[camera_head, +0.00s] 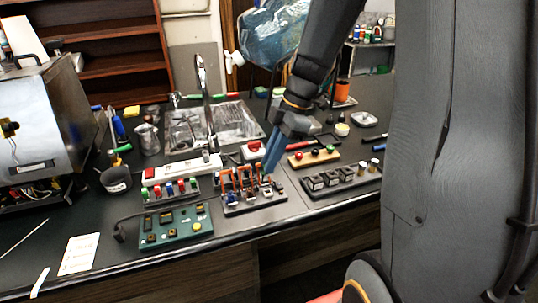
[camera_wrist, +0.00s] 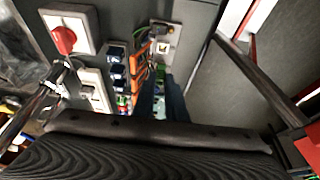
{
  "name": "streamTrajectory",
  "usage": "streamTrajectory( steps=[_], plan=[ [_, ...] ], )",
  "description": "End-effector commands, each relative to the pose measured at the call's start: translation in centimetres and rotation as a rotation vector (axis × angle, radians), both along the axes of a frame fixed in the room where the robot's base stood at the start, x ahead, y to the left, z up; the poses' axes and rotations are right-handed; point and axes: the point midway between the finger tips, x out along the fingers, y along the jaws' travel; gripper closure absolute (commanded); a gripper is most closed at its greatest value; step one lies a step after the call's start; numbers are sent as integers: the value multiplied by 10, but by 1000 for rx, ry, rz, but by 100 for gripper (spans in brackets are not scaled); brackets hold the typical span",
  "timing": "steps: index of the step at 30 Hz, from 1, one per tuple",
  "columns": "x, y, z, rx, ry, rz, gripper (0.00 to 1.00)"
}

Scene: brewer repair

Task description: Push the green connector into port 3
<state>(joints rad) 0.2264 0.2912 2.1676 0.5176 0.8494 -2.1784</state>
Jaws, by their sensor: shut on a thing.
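My gripper (camera_head: 269,160) has blue fingers, pointing down over the back right part of the dark port board (camera_head: 258,207). In the wrist view the fingers (camera_wrist: 160,100) are close together, with a small, partly greenish thing between them. I take it as the green connector, but it is mostly hidden. The board carries dark blue sockets (camera_wrist: 118,72), orange upright parts (camera_wrist: 139,62) and a pale square socket (camera_wrist: 163,46). I cannot read the port numbers, nor tell whether the held thing touches a port.
A rack of coloured plugs (camera_head: 170,190) stands left of the board, with a green circuit panel (camera_head: 176,228) in front. A white strip with a red switch (camera_head: 150,174) lies behind. A block of dark knobs (camera_head: 337,180) is on the right. The sink (camera_head: 190,130) is behind.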

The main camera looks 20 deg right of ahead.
Motion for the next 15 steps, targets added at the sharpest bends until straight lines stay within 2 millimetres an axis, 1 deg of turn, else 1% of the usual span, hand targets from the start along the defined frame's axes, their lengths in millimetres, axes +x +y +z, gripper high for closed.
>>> streamTrajectory(
  steps=[15],
  plan=[
    [0,-1,-43,0,2,-2,100]
  ],
)
